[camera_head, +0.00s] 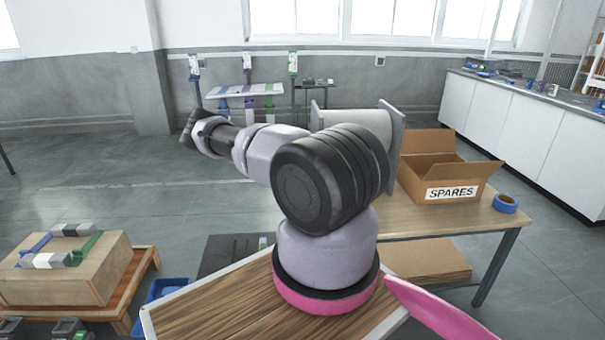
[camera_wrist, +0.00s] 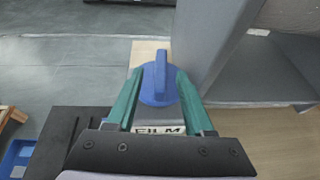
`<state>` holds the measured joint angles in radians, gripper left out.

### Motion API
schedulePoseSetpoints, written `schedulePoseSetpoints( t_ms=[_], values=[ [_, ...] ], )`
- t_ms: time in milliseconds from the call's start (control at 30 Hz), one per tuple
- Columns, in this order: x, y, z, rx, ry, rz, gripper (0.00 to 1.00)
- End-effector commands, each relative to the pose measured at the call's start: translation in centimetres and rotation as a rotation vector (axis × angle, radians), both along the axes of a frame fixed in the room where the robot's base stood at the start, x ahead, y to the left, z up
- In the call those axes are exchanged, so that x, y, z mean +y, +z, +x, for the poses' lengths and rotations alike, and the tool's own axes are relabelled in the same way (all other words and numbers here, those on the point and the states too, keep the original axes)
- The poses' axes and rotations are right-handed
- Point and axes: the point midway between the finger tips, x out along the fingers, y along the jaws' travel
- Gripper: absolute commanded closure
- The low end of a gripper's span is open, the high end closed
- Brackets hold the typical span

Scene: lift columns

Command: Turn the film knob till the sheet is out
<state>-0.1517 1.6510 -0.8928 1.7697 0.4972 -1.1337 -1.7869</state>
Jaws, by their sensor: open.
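In the wrist view, a blue film knob (camera_wrist: 153,95) with a raised grip bar stands above a label reading FILM (camera_wrist: 158,130). My gripper (camera_wrist: 161,76) is open, with one green finger on each side of the knob. I cannot tell whether either finger touches it. In the head view, a pale roll (camera_head: 352,119) sits between grey end plates (camera_head: 396,140) on the table, partly hidden by my arm. The fingers and knob cannot be made out there. No sheet coming out can be made out in either view.
A grey panel (camera_wrist: 215,45) rises close right of the fingers. On the wooden table (camera_head: 455,222) are an open SPARES box (camera_head: 445,172) and a blue tape roll (camera_head: 505,204). A wooden crate (camera_head: 65,275) stands at lower left. Open floor lies left.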

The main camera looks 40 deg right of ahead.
Motion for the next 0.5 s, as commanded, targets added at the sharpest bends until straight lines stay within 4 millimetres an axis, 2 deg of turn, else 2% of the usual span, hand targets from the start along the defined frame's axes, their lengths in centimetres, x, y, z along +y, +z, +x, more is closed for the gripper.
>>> schedulePoseSetpoints(
  t_ms=[233,500],
  values=[
    [-2.2,-1.5,2.9,-0.001,0.000,0.001,0.47],
    [-2.9,-2.0,3.9,0.000,-0.001,0.000,0.47]
  ],
)
